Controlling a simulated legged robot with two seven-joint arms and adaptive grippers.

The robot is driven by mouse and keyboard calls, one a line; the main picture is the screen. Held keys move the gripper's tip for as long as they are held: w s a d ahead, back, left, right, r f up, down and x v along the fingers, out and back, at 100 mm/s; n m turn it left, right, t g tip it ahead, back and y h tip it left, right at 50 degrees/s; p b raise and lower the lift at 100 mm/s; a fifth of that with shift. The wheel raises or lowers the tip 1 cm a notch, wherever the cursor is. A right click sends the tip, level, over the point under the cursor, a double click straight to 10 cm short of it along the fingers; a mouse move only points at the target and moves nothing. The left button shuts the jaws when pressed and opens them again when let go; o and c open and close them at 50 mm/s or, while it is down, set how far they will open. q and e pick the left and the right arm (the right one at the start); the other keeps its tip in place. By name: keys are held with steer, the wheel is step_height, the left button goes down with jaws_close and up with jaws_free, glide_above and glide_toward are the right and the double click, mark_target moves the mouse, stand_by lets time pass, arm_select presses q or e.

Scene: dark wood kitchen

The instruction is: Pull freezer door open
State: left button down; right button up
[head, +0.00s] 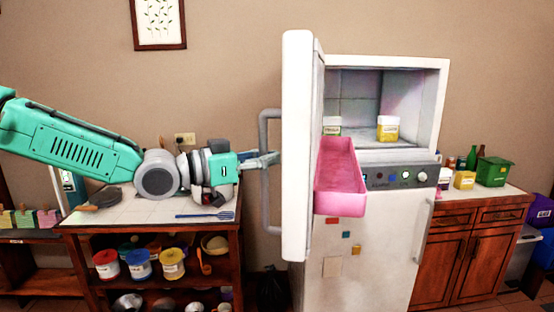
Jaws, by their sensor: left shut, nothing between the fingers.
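The white freezer door (298,150) stands swung wide open, seen nearly edge-on at the left of the fridge. Its grey handle (264,190) is on the door's left side. The freezer compartment (352,95) is open to view, with small yellow-and-white tubs (388,130) inside. A pink bin (342,180) sits on the inner side of the door. My left gripper (268,159) is shut with its fingertips at the handle's upper part; I cannot tell whether they touch it. My right gripper is out of view.
A low shelf unit with a tiled top (140,208) stands left of the fridge under my left arm, holding several jars and a blue spatula (205,216). A wooden cabinet (455,265) with a green box (493,171) stands to the right.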

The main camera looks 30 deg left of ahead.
arm_select(q)
steer(key=shift+s+f, duration=0.2)
steer(key=shift+f, duration=0.1)
steer(key=c, duration=1.8)
jaws_free()
steer(key=shift+s+a, duration=0.1)
steer(key=shift+a, duration=0.1)
steer(key=o, duration=0.3)
steer(key=shift+s+r, duration=0.2)
steer(key=v, duration=0.6)
steer(key=shift+s+d, duration=0.25)
steer(key=shift+s, duration=0.05)
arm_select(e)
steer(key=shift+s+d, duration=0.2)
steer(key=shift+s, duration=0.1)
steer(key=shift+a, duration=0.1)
